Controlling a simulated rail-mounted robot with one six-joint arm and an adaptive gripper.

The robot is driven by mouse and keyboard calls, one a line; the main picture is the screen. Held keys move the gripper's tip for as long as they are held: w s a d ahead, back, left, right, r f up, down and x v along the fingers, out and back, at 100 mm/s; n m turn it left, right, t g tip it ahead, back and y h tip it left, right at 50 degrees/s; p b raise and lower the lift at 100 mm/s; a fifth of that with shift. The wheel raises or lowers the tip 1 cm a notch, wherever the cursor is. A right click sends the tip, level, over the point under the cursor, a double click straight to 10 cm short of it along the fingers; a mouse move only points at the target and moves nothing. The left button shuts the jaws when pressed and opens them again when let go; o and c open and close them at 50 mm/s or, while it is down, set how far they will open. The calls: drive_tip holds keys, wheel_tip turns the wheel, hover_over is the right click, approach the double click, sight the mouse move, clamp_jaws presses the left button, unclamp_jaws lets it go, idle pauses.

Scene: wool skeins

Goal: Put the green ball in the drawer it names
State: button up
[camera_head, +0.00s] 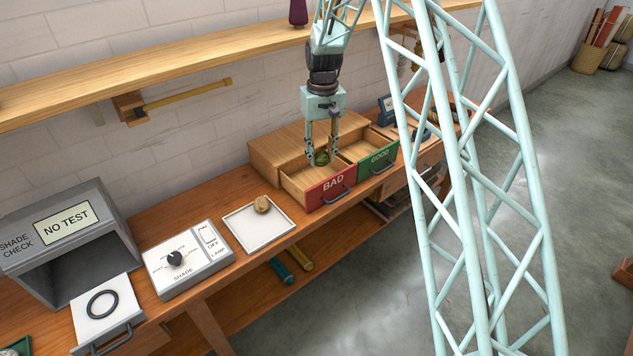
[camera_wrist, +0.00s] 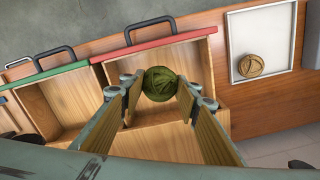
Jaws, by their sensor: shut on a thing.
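The green ball (camera_wrist: 160,84) is an olive wool ball held between the fingertips of my gripper (camera_head: 322,160). It also shows in the head view (camera_head: 321,157), over the open drawer with the red front marked BAD (camera_head: 333,187). That drawer shows in the wrist view with its red front edge (camera_wrist: 150,46) at the top. The drawer with the green front marked GOOD (camera_head: 378,160) is open beside it. I cannot tell whether the ball touches the drawer floor. No other ball shows in either drawer.
A white tray (camera_head: 246,238) with a tan ball (camera_head: 262,204) lies left of the drawers. A SHADE panel (camera_head: 188,258) with a knob and lamp switch sits further left. The grey SHADE CHECK box (camera_head: 62,243) reads NO TEST. A wooden shelf (camera_head: 190,62) runs above the bench.

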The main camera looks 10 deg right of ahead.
sight(321, 177)
drive_tip(key=shift+f+b, duration=0.45)
drive_tip(key=shift+f, duration=2.65)
drive_tip(key=shift+f, duration=1.9)
drive_tip(key=shift+f+b, duration=0.15)
drive_tip(key=shift+b, duration=0.2)
drive_tip(key=o, duration=0.9)
drive_tip(key=shift+r, duration=0.2)
